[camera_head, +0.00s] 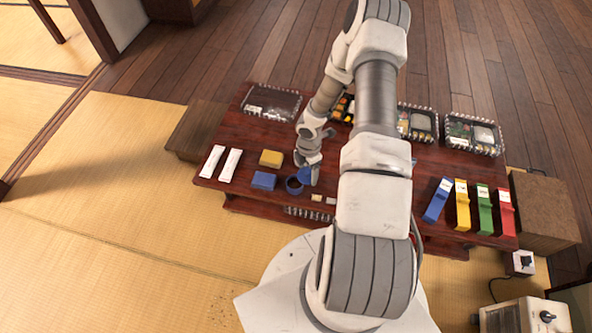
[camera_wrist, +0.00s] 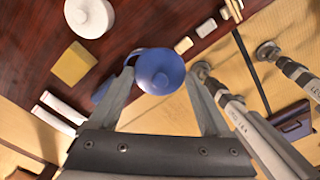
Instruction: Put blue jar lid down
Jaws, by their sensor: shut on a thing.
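The blue jar lid (camera_wrist: 158,72) is round with a small knob on top. In the wrist view it sits between the two fingertips of my gripper (camera_wrist: 162,78), which is shut on it. In the head view the lid (camera_head: 306,174) shows at the tip of my gripper (camera_head: 308,164), over the low table. A dark blue round open jar (camera_head: 294,185) stands just left of and below the lid in that view. I cannot tell whether the lid touches the jar or the table.
On the dark red table (camera_head: 240,138) are a yellow block (camera_head: 271,158), a blue block (camera_head: 264,180), two white packets (camera_head: 230,165), clear-lidded boxes (camera_head: 271,103) and coloured holders (camera_head: 438,200). A white round lidded pot (camera_wrist: 89,16) shows in the wrist view. Small pale blocks (camera_head: 331,200) lie nearby.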

